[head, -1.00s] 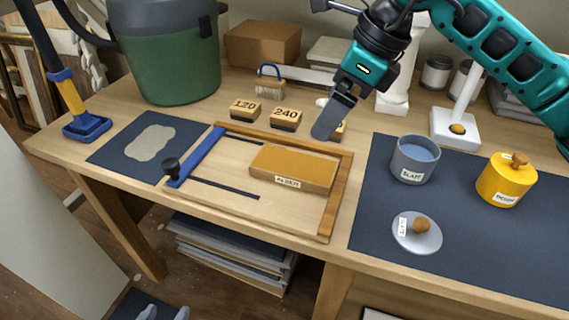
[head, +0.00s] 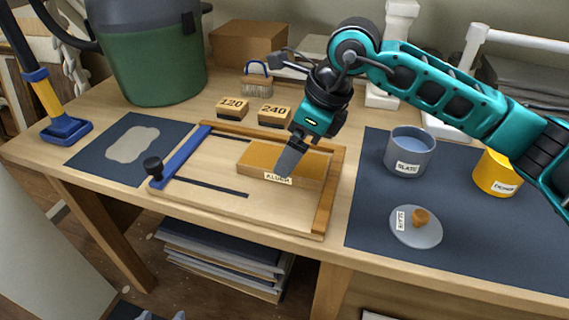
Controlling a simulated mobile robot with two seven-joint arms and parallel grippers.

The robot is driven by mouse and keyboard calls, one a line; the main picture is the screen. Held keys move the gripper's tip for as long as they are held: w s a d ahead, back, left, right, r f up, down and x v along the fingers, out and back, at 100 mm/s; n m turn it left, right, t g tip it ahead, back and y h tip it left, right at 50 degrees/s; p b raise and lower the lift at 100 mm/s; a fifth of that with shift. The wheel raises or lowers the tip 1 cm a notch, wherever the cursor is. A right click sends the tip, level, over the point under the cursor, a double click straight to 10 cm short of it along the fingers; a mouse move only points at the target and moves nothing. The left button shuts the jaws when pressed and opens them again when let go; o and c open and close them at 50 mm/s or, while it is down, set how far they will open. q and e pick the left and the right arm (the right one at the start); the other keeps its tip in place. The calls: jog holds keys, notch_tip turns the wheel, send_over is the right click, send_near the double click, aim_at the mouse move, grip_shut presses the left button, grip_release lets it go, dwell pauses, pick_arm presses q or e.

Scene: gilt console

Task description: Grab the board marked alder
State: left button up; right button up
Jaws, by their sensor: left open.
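The board marked alder (head: 258,157) is an orange-brown block with a pale label on its front edge. It lies in the wooden frame (head: 326,200) on the table. My left gripper (head: 287,166) points down at the board, its dark fingers covering part of the board's middle and reaching close to the label. The fingers are seen nearly edge-on; the gripper is open, with nothing visible held. I cannot tell whether the fingertips touch the board. My right gripper is out of view.
A blue bar (head: 183,158) with a black knob crosses the frame's left side. Blocks marked 120 (head: 232,107) and 240 (head: 273,115) sit behind. A slate pot (head: 409,152), yellow pot (head: 495,175) and grey lid (head: 416,232) stand on the right mat (head: 375,215).

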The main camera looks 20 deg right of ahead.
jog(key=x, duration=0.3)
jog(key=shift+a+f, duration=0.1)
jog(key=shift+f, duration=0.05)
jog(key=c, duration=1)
